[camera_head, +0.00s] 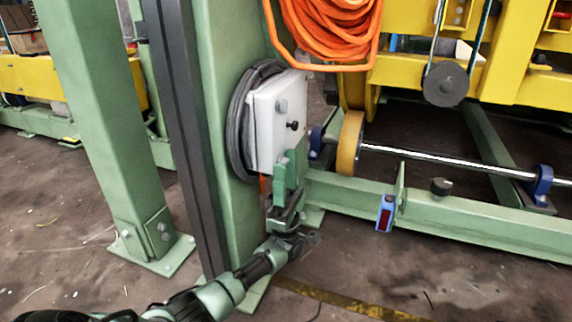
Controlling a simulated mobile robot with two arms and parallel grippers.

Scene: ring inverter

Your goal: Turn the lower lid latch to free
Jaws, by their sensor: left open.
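A white box (264,135) with a pale lid is mounted on the green post. Its face shows a grey round fitting (282,105) and, lower, a small black knob (293,125). I cannot tell which of these is a lid latch. My left gripper (288,165) comes up from below, with its green fingers in front of the lower part of the lid. It is open, and nothing shows between the fingers. The fingers hide the lid's lower right area, so a latch there cannot be seen. Whether the fingers touch the lid is unclear. My right gripper is out of view.
A black coiled cable (238,125) hangs behind the box. An orange hose (335,30) hangs above it. To the right are a yellow roller (350,142), a green beam (470,222) and a blue sensor (384,214). Open floor lies in front.

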